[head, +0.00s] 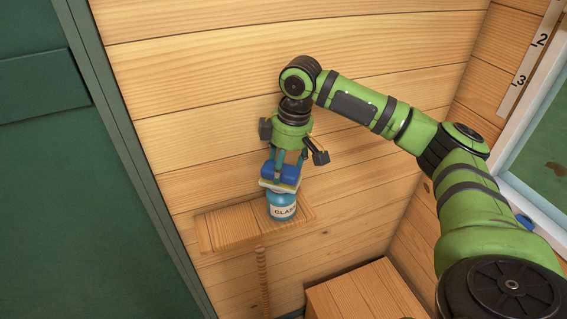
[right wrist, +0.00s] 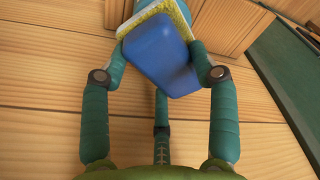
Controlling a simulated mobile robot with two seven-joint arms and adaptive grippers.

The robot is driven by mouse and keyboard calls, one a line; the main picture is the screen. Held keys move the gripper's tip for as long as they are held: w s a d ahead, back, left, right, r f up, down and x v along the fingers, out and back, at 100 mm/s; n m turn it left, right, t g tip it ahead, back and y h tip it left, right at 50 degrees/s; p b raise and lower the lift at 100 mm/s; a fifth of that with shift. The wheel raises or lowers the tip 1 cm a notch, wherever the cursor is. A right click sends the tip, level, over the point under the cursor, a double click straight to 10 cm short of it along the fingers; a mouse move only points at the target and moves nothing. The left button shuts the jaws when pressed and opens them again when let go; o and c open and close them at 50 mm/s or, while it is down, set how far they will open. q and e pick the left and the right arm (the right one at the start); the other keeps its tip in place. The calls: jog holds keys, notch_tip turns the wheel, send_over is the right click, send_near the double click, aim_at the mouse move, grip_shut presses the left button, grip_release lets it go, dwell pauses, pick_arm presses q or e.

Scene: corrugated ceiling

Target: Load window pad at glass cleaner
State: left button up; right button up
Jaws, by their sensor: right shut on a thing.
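The window pad (head: 280,175) is a blue block with a yellow and white layer on its lower face. My right gripper (head: 288,162) is shut on its blue body, and the right wrist view shows the pad (right wrist: 160,52) between the fingers. The glass cleaner (head: 283,207) is a blue container with a white label reading "GLA". It stands on a small wooden shelf (head: 232,228). The pad is right over the container's top; I cannot tell whether they touch. My left gripper does not show.
A plank wall (head: 220,70) is close behind the shelf. A green door or panel (head: 60,180) is at the left. A wooden box (head: 365,290) stands low at the right, and a window frame (head: 535,110) is at the far right. The shelf's left part is bare.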

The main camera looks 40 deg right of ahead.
jog(key=shift+s+f, duration=0.1)
jog(key=shift+f, duration=0.1)
jog(key=shift+r, duration=3.65)
